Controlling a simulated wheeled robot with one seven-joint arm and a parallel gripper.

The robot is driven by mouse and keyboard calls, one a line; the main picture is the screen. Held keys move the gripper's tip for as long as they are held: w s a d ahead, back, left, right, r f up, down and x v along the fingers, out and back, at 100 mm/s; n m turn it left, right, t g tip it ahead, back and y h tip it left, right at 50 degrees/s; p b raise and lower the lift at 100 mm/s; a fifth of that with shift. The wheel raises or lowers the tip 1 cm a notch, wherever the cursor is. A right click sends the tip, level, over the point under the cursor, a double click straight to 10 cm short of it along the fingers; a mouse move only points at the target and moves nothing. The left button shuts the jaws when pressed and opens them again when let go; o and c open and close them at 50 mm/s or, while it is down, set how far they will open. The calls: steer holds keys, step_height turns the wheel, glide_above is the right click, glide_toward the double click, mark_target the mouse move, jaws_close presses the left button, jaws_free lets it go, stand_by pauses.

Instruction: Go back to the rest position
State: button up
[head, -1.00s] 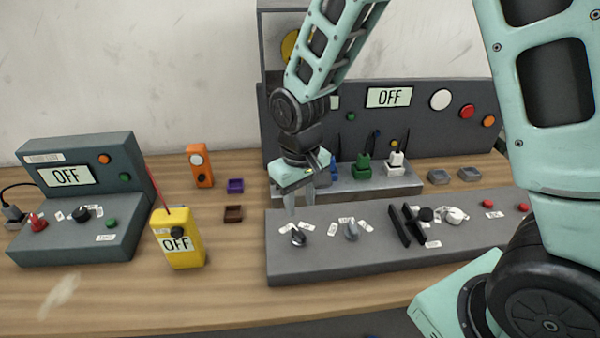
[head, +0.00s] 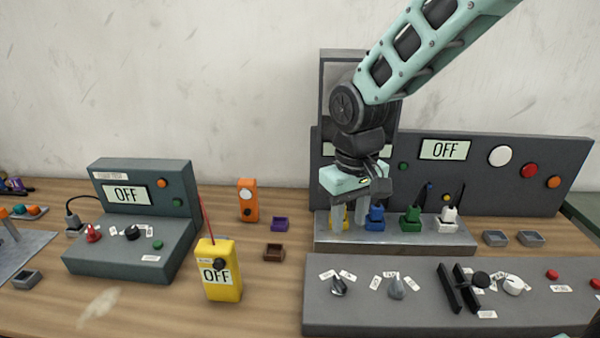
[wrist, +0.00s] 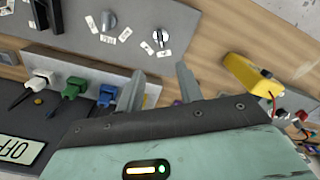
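My gripper (head: 349,216) hangs fingers down in the head view, above the rear console and in front of its row of coloured plugs. Its two fingers are apart with nothing between them. The wrist view also shows the two parted fingers of my gripper (wrist: 160,88). The yellow plug is partly hidden behind a finger, with the blue plug (head: 375,218), green plug (head: 411,218) and white plug (head: 449,216) to its right. The front control panel (head: 430,310), with several knobs, lies nearer than the gripper.
A yellow handheld box (head: 219,280) with an antenna stands left of the front panel. A grey console reading OFF (head: 140,245) stands further left. The air above the table's left side is free.

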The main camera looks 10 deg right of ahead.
steer(key=s+a+n, duration=0.2)
steer(key=s+a, duration=0.1)
steer(key=s, duration=0.6)
steer(key=s+a+r+n, duration=0.1)
steer(key=s+a+n, duration=0.2)
steer(key=s, duration=0.7)
steer(key=shift+s+a+y, duration=0.25)
steer(key=shift+y, duration=0.05)
